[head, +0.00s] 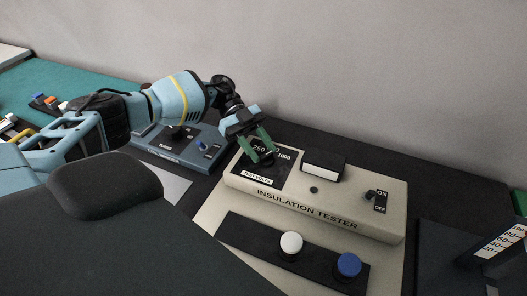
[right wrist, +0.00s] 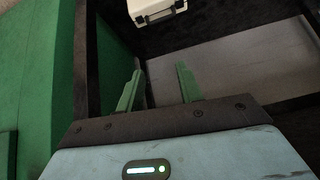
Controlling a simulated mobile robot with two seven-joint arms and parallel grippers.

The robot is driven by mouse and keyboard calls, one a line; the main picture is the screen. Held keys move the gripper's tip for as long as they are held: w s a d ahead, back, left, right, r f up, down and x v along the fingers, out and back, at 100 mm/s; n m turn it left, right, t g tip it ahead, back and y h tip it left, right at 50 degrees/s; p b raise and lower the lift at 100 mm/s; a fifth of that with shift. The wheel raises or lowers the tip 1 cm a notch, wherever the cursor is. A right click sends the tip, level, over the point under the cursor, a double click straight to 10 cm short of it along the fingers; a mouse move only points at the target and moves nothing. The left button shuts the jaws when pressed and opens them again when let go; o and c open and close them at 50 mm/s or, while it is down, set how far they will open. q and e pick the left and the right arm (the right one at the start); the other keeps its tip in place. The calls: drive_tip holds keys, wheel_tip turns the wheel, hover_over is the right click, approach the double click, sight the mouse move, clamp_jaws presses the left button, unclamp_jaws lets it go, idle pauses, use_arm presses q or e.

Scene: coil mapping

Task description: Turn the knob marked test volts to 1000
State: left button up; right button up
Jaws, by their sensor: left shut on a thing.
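The insulation tester (head: 325,199) is a beige box on the table at the centre right of the head view. Its black test volts plate (head: 270,176) is at the left end of its top, with the marks 250 and 1000 readable. My left gripper (head: 262,153) reaches down onto this plate, its green fingers shut on the test volts knob. The fingers hide most of the knob, so I cannot tell where it points. My right gripper (right wrist: 158,88) shows in the right wrist view with its green fingers apart and nothing between them.
The tester has a blank display block (head: 323,164) and an on/off switch (head: 376,197). In front, a black strip carries a white knob (head: 291,243) and a blue knob (head: 348,265). A blue device (head: 178,146) stands left of the tester. A scaled gauge (head: 502,243) is at the far right.

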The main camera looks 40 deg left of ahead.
use_arm(q)
drive_tip(key=shift+w+d+f+m+g+b, duration=0.1)
drive_tip(key=shift+w+f+m+g+b, duration=0.15)
drive_tip(key=shift+m+g+b, duration=0.5)
drive_tip(key=shift+d+r+m+g+y+b, duration=0.1)
drive_tip(key=shift+m+g+y+b, duration=0.55)
drive_tip(key=shift+g, duration=0.2)
drive_tip(key=shift+w+m+g, duration=0.1)
drive_tip(key=shift+m+g, duration=0.2)
drive_tip(key=shift+r, duration=0.1)
use_arm(e)
drive_tip(key=shift+g, duration=0.3)
drive_tip(key=f, duration=0.2)
drive_tip(key=s+f, duration=0.1)
drive_tip(key=f, duration=0.1)
drive_tip(key=shift+s+a, duration=0.15)
drive_tip(key=shift+s, duration=0.05)
use_arm(q)
drive_tip(key=o, duration=1)
use_arm(e)
drive_tip(key=shift+s+f, duration=0.1)
use_arm(q)
drive_tip(key=shift+r, duration=0.1)
